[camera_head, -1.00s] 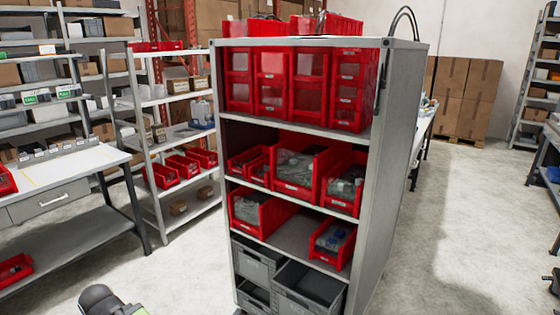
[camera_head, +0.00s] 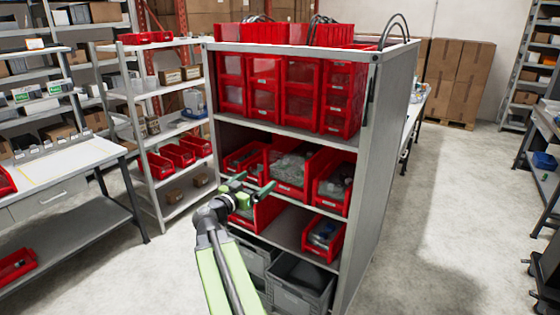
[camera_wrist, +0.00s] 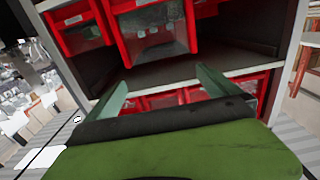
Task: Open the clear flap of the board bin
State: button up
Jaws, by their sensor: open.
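A row of red dispenser bins with clear fronts stands on the top shelf of the grey rack, among them a left bin (camera_head: 233,82), a middle bin (camera_head: 265,84) and a wider bin (camera_head: 301,88). I cannot tell which one is the board bin. Their flaps look shut. My gripper (camera_head: 255,186) is open and empty, in front of the rack below these bins, near the open red bins. In the wrist view my gripper's two fingers (camera_wrist: 158,85) are spread with nothing between them, and a clear-fronted red bin (camera_wrist: 158,30) shows beyond them.
Open red bins (camera_head: 289,172) fill the middle shelf. Grey crates (camera_head: 300,285) stand at the bottom. The rack's grey side panel (camera_head: 383,160) bounds it on the right. A white bench (camera_head: 50,180) is at the left. Open floor (camera_head: 440,215) lies to the right.

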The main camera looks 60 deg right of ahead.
aim_at(284, 160)
jog(key=d, duration=1.7)
jog(key=shift+d+f, duration=0.1)
jog(key=shift+d, duration=0.05)
